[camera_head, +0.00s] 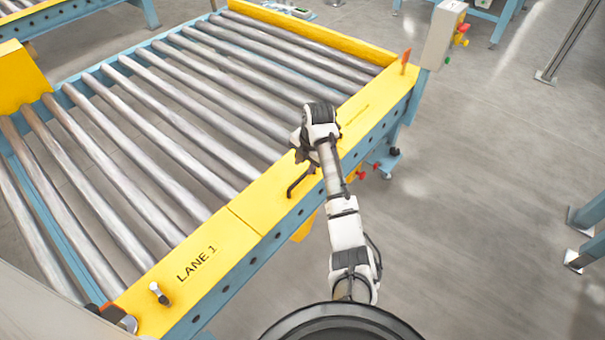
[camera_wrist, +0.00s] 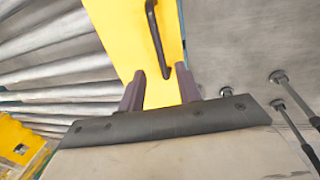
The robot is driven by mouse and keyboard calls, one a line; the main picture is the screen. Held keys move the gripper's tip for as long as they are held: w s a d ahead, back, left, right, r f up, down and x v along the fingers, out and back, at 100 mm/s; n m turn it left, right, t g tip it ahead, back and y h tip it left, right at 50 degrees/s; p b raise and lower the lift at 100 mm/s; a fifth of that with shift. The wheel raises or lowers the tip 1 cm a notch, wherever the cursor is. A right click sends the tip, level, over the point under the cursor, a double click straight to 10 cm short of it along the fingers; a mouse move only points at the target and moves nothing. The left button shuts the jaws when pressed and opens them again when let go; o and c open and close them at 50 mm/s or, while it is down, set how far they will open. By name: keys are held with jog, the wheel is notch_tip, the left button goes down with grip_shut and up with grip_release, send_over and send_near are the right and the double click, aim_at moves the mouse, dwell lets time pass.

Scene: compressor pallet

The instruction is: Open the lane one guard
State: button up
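The yellow guard panel (camera_head: 262,198) runs along the near side of the roller conveyor, beside a panel marked "LANE 1" (camera_head: 196,264). A dark bent handle (camera_head: 299,183) stands on the guard. The panel lies flat along the conveyor edge. My gripper (camera_head: 303,158) is over the guard, close to the handle, and partly hidden by my wrist. In the wrist view my gripper (camera_wrist: 160,73) has its two fingers apart. The handle (camera_wrist: 155,35) extends up from between the fingertips, its lower end nearer the right finger. I cannot tell whether they touch.
Metal rollers (camera_head: 190,120) lie left of the guard. A small knob (camera_head: 158,293) stands on the "LANE 1" panel. An orange tab (camera_head: 405,60) and a grey control box (camera_head: 443,35) are at the far end. Grey floor (camera_head: 480,200) to the right is open.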

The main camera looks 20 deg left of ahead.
aim_at(301, 178)
jog(key=f, duration=0.3)
jog(key=a+f, duration=0.1)
jog(key=f, duration=0.2)
jog(key=shift+w+a+f, duration=0.15)
jog(key=shift+w+f, duration=0.05)
jog(key=shift+f, duration=0.2)
grip_shut()
